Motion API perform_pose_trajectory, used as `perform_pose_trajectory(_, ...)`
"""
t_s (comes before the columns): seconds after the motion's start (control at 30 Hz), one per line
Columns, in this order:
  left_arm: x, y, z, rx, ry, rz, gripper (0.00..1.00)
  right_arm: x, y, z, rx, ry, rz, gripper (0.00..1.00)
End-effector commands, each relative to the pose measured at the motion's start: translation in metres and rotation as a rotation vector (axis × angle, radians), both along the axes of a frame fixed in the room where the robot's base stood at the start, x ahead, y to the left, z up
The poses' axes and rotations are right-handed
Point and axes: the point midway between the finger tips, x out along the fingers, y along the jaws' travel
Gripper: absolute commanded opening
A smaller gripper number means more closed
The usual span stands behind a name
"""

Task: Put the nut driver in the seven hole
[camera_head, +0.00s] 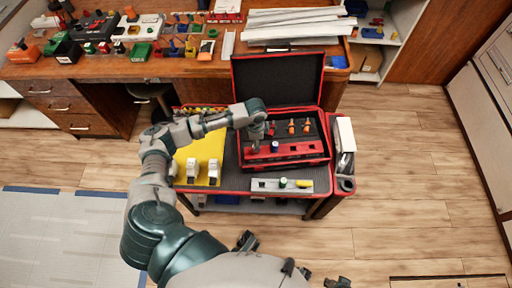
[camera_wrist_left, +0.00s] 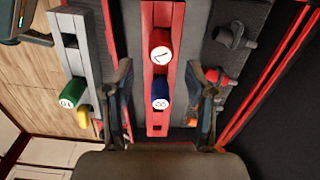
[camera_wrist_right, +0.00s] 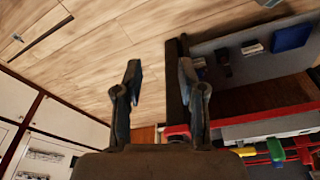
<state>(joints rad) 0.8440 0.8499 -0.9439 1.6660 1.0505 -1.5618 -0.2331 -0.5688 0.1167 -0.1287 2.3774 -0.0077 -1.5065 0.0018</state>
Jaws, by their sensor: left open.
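A red-capped handle marked 7 (camera_wrist_left: 160,46), which I take as the nut driver, stands at the red rail (camera_wrist_left: 156,12). A blue handle marked 8 (camera_wrist_left: 161,95) stands beside it on that rail; it also shows in the head view (camera_head: 275,146). My left gripper (camera_wrist_left: 159,72) is open over the rail, one finger on each side, apart from both handles. In the head view it largely hides the red handle. I cannot tell which hole is the seven hole or how deep the handles sit. My right gripper (camera_wrist_right: 160,72) is open and empty, above the floor.
A grey rail (camera_head: 262,184) holds a green handle (camera_head: 283,182) and a yellow one (camera_head: 303,184) at the cart's front. The red toolbox (camera_head: 327,140) has its lid up at the back. White breakers (camera_head: 203,171) stand on a yellow panel (camera_head: 186,151) at left.

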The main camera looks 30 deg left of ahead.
Motion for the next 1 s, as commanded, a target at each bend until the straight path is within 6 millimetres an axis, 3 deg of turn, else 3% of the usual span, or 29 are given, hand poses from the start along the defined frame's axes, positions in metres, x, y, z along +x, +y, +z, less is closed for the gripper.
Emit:
perform_pose_trajectory(0.1,0.0,0.001,0.027,0.0,-0.002,0.001,0.56,0.005,0.002,-0.017,0.0,0.004,0.001,0.4)
perform_pose_trajectory(0.3,-0.001,-0.003,0.049,0.004,0.0,0.001,0.56,0.007,0.001,-0.038,0.004,0.006,0.003,0.4)
perform_pose_trajectory(1.0,-0.001,-0.001,0.051,0.002,0.002,0.001,0.56,0.009,0.002,-0.042,0.003,0.005,0.002,0.4)
